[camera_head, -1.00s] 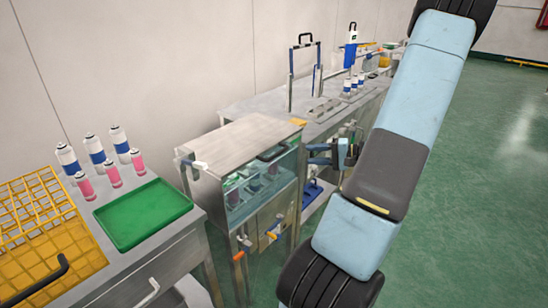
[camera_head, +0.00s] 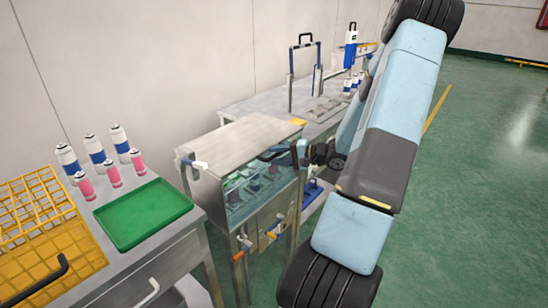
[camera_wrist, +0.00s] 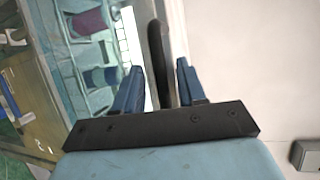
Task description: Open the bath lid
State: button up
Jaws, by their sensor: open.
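The bath lid (camera_head: 238,140) is a flat metal cover and lies closed on top of the glass-fronted bath (camera_head: 250,195) in the head view. Its dark bar handle is on the lid's front right edge, largely hidden behind my gripper (camera_head: 276,153) in the head view. In the wrist view the black handle (camera_wrist: 158,62) stands between the two blue fingers of my gripper (camera_wrist: 157,88). The fingers are apart, with gaps on both sides of the handle. Cans inside the bath (camera_wrist: 95,50) show through the glass.
A green tray (camera_head: 143,214), a yellow wire basket (camera_head: 40,225) and several white and pink cans (camera_head: 95,152) are on the left table. A metal bench with a blue-and-black press frame (camera_head: 305,70) stands behind the bath. The green floor at right is clear.

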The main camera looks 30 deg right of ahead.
grip_shut()
dwell(0.4)
jog(key=shift+f, duration=0.1)
